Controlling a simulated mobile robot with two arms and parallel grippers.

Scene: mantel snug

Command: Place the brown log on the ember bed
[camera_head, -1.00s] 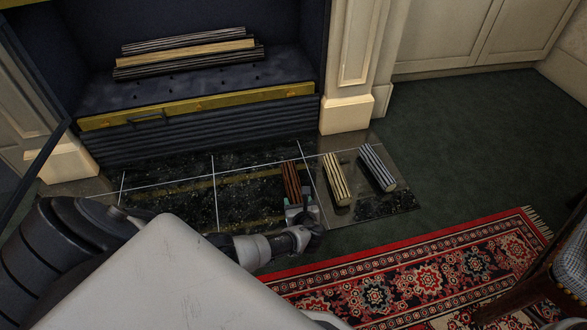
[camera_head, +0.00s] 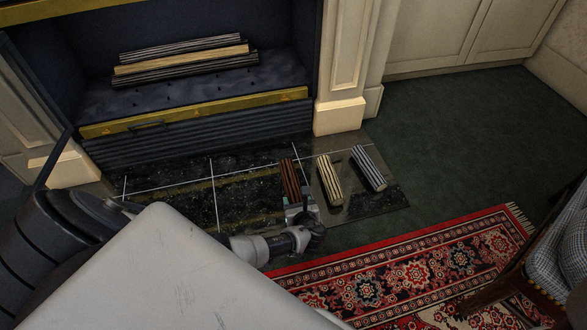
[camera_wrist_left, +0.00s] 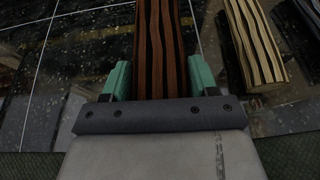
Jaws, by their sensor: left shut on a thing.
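The brown log (camera_head: 290,178), reddish with dark stripes, lies over the dark tiled hearth, pointing toward the fireplace. My left gripper (camera_head: 299,207) is shut on its near end. In the left wrist view the brown log (camera_wrist_left: 159,45) runs between the two green fingers of my left gripper (camera_wrist_left: 159,78). I cannot tell whether the log touches the tile. The ember bed (camera_head: 190,92) is a dark surface with small holes inside the fireplace. It bears two dark logs (camera_head: 185,71) with a pale log (camera_head: 180,60) between them. My right gripper is not in view.
A cream striped log (camera_head: 329,180) and a grey striped log (camera_head: 368,168) lie right of the brown log on the hearth (camera_head: 240,170). A brass strip (camera_head: 195,111) edges the ember bed. A pillar (camera_head: 343,70), a red rug (camera_head: 410,265) and a chair (camera_head: 555,250) stand around.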

